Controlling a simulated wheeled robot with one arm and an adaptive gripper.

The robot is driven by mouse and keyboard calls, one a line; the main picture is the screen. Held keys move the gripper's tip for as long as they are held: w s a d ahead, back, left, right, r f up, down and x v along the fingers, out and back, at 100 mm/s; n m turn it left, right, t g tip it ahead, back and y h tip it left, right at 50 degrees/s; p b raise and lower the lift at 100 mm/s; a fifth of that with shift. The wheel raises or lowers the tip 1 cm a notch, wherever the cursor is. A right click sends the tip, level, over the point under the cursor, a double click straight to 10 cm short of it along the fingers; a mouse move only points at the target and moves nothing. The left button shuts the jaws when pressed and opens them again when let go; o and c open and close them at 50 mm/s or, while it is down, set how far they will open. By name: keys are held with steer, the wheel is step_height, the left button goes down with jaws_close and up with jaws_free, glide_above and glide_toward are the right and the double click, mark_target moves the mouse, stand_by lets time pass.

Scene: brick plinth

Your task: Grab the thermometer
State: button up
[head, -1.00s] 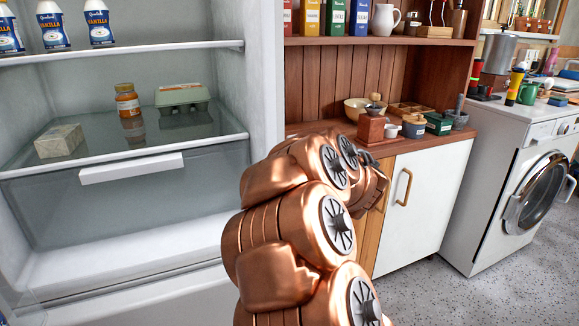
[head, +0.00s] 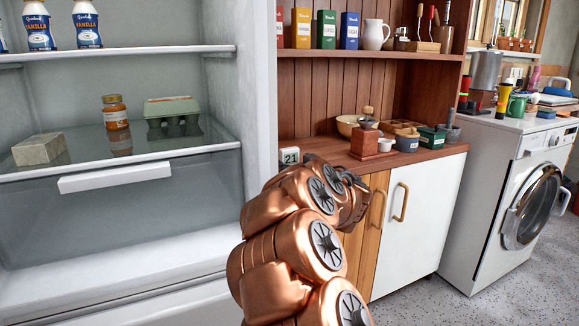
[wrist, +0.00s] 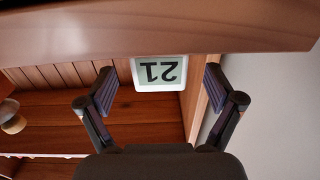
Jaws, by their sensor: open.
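The thermometer (head: 290,158) is a small white device with a dark "21" on its display. In the head view it stands at the left end of the wooden counter, beside the fridge wall, its lower part hidden by my arm. In the wrist view the thermometer (wrist: 159,73) appears upside down, centred between and beyond my open fingers. My gripper (wrist: 160,95) is open and empty, with the fingers apart on either side. In the head view my gripper (head: 352,183) is mostly hidden behind my copper arm, near the counter's front edge.
The wooden counter (head: 400,158) also holds a coffee grinder (head: 367,138), a bowl (head: 347,124) and small pots to the right. The open fridge (head: 222,110) stands close on the left. A washing machine (head: 500,185) is at the right.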

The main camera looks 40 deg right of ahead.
steer(key=shift+b+x, duration=0.5)
steer(key=shift+x, duration=0.9)
steer(key=shift+d, duration=0.1)
steer(key=c, duration=1.3)
steer(key=shift+o, duration=0.2)
steer(key=shift+r, duration=0.15)
